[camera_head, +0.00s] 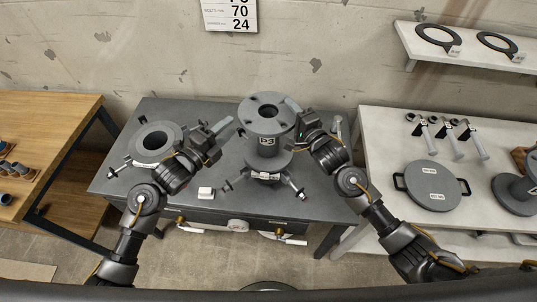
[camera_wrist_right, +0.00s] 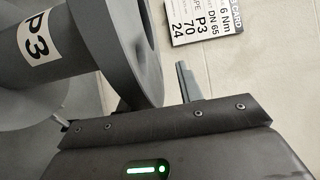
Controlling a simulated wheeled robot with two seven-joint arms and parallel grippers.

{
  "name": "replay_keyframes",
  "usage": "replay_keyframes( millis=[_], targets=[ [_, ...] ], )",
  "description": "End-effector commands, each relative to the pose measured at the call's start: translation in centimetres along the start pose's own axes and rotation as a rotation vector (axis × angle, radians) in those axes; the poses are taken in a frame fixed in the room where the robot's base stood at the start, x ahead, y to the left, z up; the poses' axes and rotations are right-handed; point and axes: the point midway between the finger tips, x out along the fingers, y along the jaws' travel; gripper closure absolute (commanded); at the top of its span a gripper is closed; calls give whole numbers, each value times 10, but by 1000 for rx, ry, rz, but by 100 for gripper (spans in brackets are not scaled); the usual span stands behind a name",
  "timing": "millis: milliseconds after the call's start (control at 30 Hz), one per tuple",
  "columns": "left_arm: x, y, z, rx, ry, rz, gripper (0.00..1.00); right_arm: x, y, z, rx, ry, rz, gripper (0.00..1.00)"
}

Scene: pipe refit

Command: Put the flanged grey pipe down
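The flanged grey pipe (camera_head: 266,143) stands upright near the middle of the dark grey bench, over a round base with clamps. It has a wide top flange and a white label, which reads P3 in the right wrist view (camera_wrist_right: 38,38). My right gripper (camera_head: 294,108) is at the right edge of the top flange. In the right wrist view one finger (camera_wrist_right: 184,82) shows beside the flange with a gap between them; the other finger is mostly hidden. My left gripper (camera_head: 217,128) is left of the pipe, apart from it, with its fingers spread and nothing between them.
A round open-topped fitting (camera_head: 147,153) with clamps is at the bench's left. A small white block (camera_head: 206,193) lies near the front edge. The right table holds a grey handled disc (camera_head: 433,184), several wrench-like tools and another flanged part (camera_head: 515,190). Gaskets lie on the shelf (camera_head: 467,64).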

Motion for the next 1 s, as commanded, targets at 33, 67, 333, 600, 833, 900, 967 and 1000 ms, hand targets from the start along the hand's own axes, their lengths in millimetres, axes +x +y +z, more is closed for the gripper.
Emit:
replay_keyframes(
  millis=[33, 67, 333, 600, 833, 900, 967, 1000],
  targets=[
    [-9, 1, 0, 2, 1, 2, 64, 0, 0, 0, 0, 0, 0, 64],
    [-13, 0, 0, 3, 1, 1, 64, 0, 0, 0, 0, 0, 0, 64],
    [-32, 0, 0, 1, 0, -1, 64, 0, 0, 0, 0, 1, 0, 64],
    [-32, -1, 0, 1, -1, -1, 64, -17, 1, 0, 2, -1, 1, 64],
    [-32, -1, 0, 1, -1, -1, 64, -65, 1, 0, 1, 1, 2, 64],
    [-32, -1, 0, 1, -1, -1, 64, -79, 1, 0, 0, 0, 2, 64],
    [-32, -1, 0, 1, -1, -1, 64, -90, 1, 0, 0, 0, 2, 64],
    [-32, -1, 0, 1, 0, -1, 64, -97, 1, 0, 0, 0, 2, 64]
  ],
)
